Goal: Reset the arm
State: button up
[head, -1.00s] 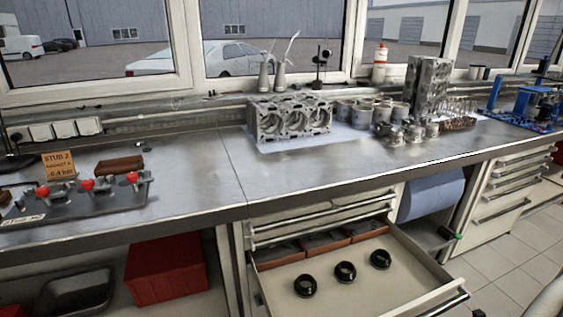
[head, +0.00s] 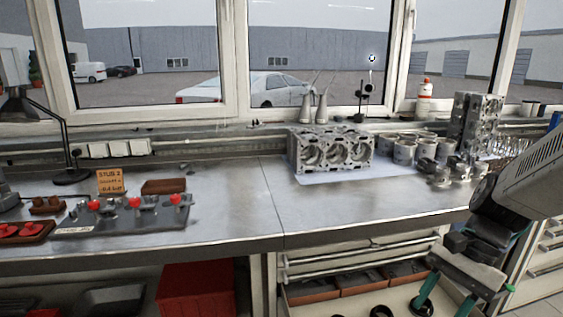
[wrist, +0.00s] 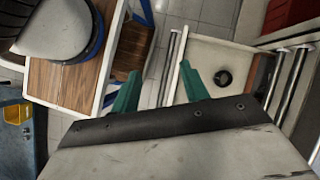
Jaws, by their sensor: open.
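My gripper (head: 463,298) is at the lower right of the head view, in front of the bench and over the right side of the open drawer (head: 299,299). Its two green fingers are spread apart with nothing between them. In the wrist view, the open gripper (wrist: 158,86) points down past the drawer's edge. One black ring (wrist: 223,78) lies in the drawer, to the right of the fingers and apart from them. In the head view, the tops of black rings (head: 381,311) show in the drawer at the bottom edge.
An engine block (head: 330,152) and several cylinders (head: 404,152) stand on the bench (head: 235,210). A fixture plate with red knobs (head: 120,222) lies at left. A red bin (head: 195,288) is below. The wrist view shows a wood-topped cart (wrist: 75,85) at left.

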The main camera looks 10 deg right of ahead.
jog(key=s+a+r+n+t+h, duration=0.3)
jog(key=s+r+n, duration=0.4)
jog(key=n, duration=0.5)
jog(key=shift+a+r+h, duration=0.85)
jog(key=shift+r+h, duration=0.05)
jog(key=shift+h, duration=0.4)
jog(key=shift+c, duration=0.4)
